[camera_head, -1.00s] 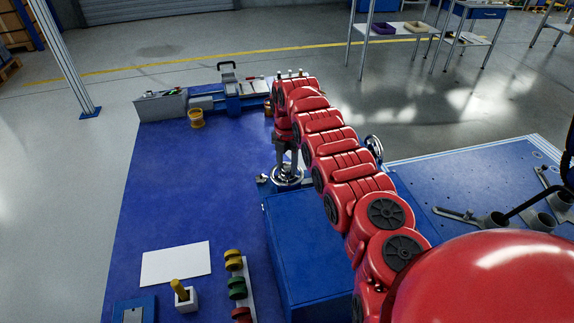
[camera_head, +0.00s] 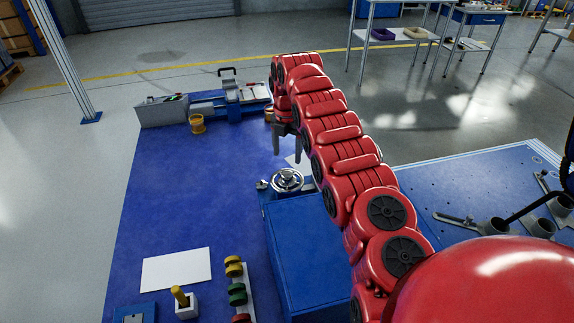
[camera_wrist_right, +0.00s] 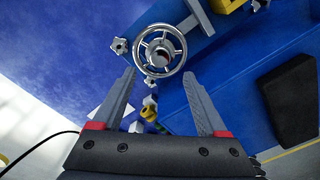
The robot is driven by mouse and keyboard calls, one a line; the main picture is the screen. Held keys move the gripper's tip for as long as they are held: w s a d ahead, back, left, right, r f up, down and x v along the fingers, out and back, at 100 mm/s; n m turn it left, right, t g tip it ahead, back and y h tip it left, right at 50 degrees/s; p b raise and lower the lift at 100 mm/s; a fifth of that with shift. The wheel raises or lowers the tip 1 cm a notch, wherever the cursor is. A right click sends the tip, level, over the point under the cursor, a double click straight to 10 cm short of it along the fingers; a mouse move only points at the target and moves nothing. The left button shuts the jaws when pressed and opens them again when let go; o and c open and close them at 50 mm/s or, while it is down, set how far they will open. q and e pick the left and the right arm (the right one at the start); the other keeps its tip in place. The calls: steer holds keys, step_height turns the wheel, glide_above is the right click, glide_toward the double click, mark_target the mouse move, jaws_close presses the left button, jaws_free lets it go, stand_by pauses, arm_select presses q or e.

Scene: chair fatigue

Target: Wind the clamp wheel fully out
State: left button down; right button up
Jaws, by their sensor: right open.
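The clamp wheel (camera_head: 287,180) is a silver spoked handwheel at the far end of a blue block (camera_head: 312,240) on the blue table. It also shows in the right wrist view (camera_wrist_right: 160,50), whole and with nothing on it. My right gripper (camera_head: 290,152) is open and empty, raised above and a little beyond the wheel, with its fingers apart. In the right wrist view its fingertips (camera_wrist_right: 160,75) point toward the wheel, with the wheel ahead of them and not touched. The clamp's inner screw is hidden. My left gripper does not show.
A white sheet (camera_head: 177,269), a yellow-handled block (camera_head: 184,301) and a rack of coloured rings (camera_head: 237,287) lie at the near end. The table's middle left is clear.

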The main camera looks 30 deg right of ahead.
step_height(320, 180, up, 9)
steer(key=p, duration=0.5)
steer(key=shift+r+p, duration=0.2)
steer(key=shift+p, duration=0.1)
